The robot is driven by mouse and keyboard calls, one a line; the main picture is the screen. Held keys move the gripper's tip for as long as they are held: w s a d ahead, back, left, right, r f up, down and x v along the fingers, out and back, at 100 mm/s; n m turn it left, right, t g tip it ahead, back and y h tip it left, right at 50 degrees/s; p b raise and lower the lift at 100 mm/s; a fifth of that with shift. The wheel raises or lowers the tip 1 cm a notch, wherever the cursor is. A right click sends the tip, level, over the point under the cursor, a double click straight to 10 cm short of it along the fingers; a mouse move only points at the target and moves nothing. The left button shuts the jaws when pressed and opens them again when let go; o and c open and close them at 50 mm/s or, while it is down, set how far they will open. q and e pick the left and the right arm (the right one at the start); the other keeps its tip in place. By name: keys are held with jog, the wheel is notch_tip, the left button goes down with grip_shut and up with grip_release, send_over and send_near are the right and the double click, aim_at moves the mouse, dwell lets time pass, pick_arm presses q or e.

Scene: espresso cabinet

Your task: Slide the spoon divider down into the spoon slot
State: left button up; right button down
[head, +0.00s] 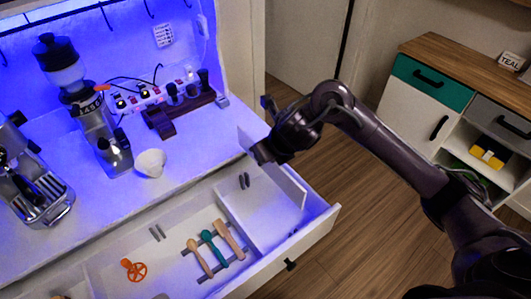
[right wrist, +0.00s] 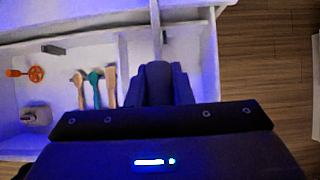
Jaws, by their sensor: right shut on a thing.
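The spoon divider, a thin white panel (head: 287,185), is held upright over the right end of the open drawer. My right gripper (head: 262,153) is shut on its upper edge. In the right wrist view the panel (right wrist: 156,18) shows edge-on beyond my fingers (right wrist: 160,85). Whether its lower edge touches the drawer is unclear. Two pairs of short dark guides show in the drawer, one pair (head: 244,181) near the panel, another pair (head: 158,232) left of the spoons. I cannot tell which is the spoon slot. My left gripper is out of view.
The white drawer (head: 318,228) is pulled out below the counter. An orange tool (head: 134,270) lies in its left part. A white cup (head: 150,163), a grinder (head: 95,128) and an espresso machine (head: 35,190) stand on the counter. Floor is clear to the right.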

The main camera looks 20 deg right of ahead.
jog(key=shift+r+p, duration=1.5)
jog(key=shift+r, duration=0.6)
jog(key=shift+f, duration=0.1)
